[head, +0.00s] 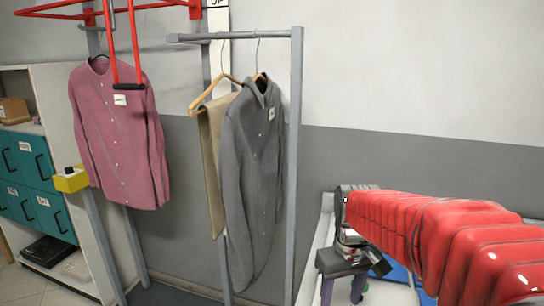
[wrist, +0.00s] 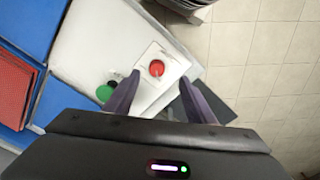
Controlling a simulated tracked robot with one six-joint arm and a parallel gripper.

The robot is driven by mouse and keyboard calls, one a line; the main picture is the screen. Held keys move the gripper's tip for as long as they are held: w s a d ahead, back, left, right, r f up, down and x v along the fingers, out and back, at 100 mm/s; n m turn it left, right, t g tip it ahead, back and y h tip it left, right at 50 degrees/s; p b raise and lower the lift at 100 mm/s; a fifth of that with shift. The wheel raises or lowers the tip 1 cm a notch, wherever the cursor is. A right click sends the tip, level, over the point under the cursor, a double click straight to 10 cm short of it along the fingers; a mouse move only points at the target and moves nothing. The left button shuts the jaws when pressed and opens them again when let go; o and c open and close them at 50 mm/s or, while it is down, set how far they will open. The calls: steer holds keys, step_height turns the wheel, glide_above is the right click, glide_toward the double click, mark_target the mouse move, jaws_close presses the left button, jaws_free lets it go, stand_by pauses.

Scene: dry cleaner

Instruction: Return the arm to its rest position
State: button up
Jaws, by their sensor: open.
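My red arm (head: 440,235) reaches in from the right in the head view and ends at my gripper (head: 343,290), low at the right. In the wrist view my gripper (wrist: 158,98) points down with its two dark purple fingers apart. Nothing is between the fingers. Past the fingertips a white plate with a red round button (wrist: 156,68) lies on a white surface. I cannot tell the height of the fingers above it.
A grey rail stand (head: 296,160) with a grey shirt (head: 252,180) stands left of my arm. A pink shirt (head: 118,140) hangs further left. A green disc (wrist: 104,92) and a red mat (wrist: 14,88) lie below my wrist. Tiled floor (wrist: 265,50) is at right.

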steer(key=s+r+m+t, duration=0.1)
steer(key=s+r+t, duration=0.1)
steer(key=s, duration=0.6)
steer(key=s+r+m+t, duration=0.2)
steer(key=s+t, duration=0.1)
steer(key=s, duration=0.5)
steer(key=shift+r, duration=0.35)
steer(key=shift+s, duration=0.1)
stand_by(0.6)
